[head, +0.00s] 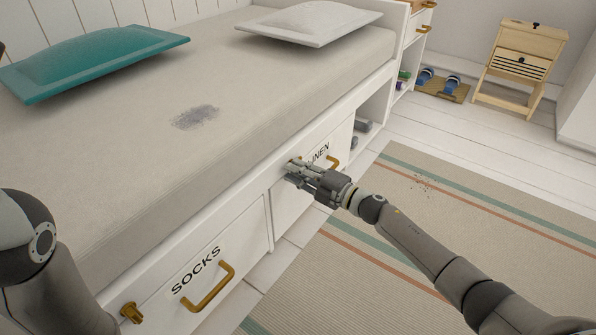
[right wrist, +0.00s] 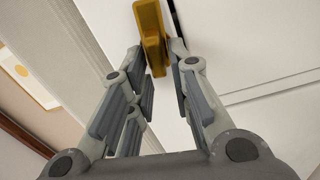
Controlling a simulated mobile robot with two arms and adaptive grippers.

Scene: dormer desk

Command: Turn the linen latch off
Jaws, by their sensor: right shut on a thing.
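The linen latch (right wrist: 151,30) is a brass-coloured piece on the white drawer front, seen at the top of the right wrist view between my fingertips. My right gripper (head: 291,172) is at the left end of the drawer labelled LINEN (head: 287,205) and covers most of the latch in the head view. In the right wrist view my right gripper (right wrist: 158,60) is shut on the latch. My left arm shows at the lower left of the head view, but its gripper is out of view.
The SOCKS drawer (head: 235,299) has a brass handle (head: 208,290) and its own brass latch (head: 131,312). The bed (head: 130,150) above carries a teal pillow (head: 95,62) and a white pillow (head: 310,22). A striped rug (head: 460,225) lies on the floor at right.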

